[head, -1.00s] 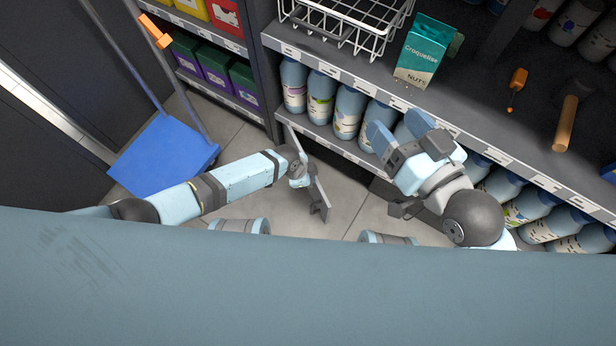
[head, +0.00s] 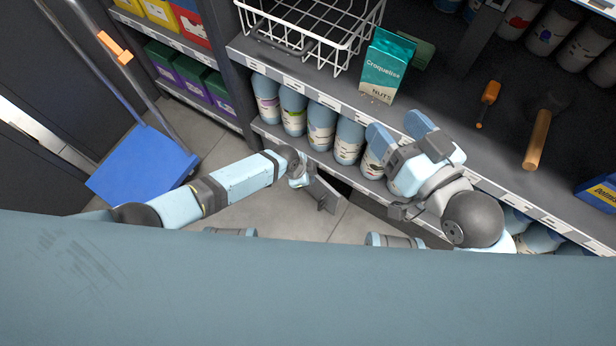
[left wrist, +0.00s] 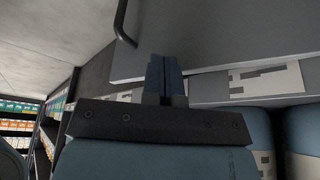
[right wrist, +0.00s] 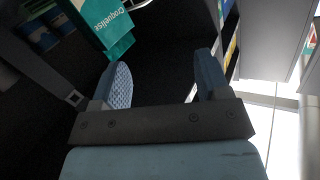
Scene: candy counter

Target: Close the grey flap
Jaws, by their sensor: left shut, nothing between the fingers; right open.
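The grey flap (head: 322,188) is a flat panel with a dark handle, low in front of the shelf. It stands ajar at an angle to the shelf front, beside a dark opening. In the left wrist view the flap (left wrist: 230,35) fills the upper right. My left gripper (head: 300,172) is at the flap; its shut, empty fingers (left wrist: 165,78) overlap the flap's lower edge in the left wrist view. I cannot tell whether they touch. My right gripper (head: 397,128) is open and empty in front of the bottles; its spread fingers also show in the right wrist view (right wrist: 158,85).
Bottles (head: 320,125) line the lower shelf. Above them are a wire basket (head: 310,30), a teal nuts box (head: 385,65), an orange-handled tool (head: 488,95) and a wooden-handled hammer (head: 537,140). A blue trolley (head: 142,165) stands at left. Floor between trolley and shelf is clear.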

